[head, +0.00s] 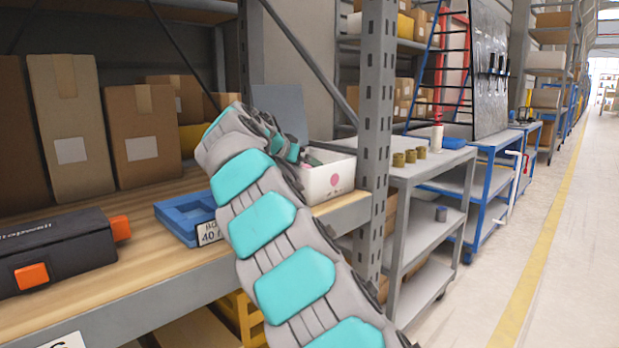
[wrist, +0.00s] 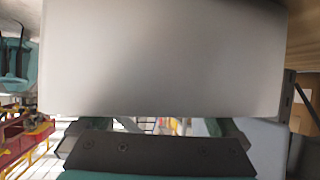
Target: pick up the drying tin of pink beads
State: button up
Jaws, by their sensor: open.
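No tin of pink beads can be made out for certain in either view. A white open-topped box (head: 328,178) with a round pink mark on its front stands at the right end of the wooden shelf. Something dark and greenish shows at its rim; its contents are mostly hidden. My gripper (head: 292,152) is open at the box's left side, partly hidden behind my arm. In the wrist view a smooth pale grey surface (wrist: 160,60) fills most of the picture, very close; I cannot tell what it belongs to. Nothing is seen held.
A blue tray (head: 178,222) and a black toolbox (head: 55,252) with orange latches lie left of my arm. Cardboard boxes (head: 140,135) stand behind. A grey rack post (head: 375,130) rises right of the white box. A grey trolley (head: 425,168) stands beyond; the aisle is clear.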

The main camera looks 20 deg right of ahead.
aim_at(306, 167)
jog(key=shift+d, duration=0.1)
jog(key=shift+w, duration=0.1)
jog(key=c, duration=1.5)
jog(key=shift+w+r, duration=0.1)
jog(key=shift+r, duration=0.45)
notch_tip(306, 167, up, 7)
jog(key=shift+f+p, duration=0.2)
jog(key=shift+p, duration=1.05)
notch_tip(306, 167, up, 2)
jog(key=shift+r, duration=0.1)
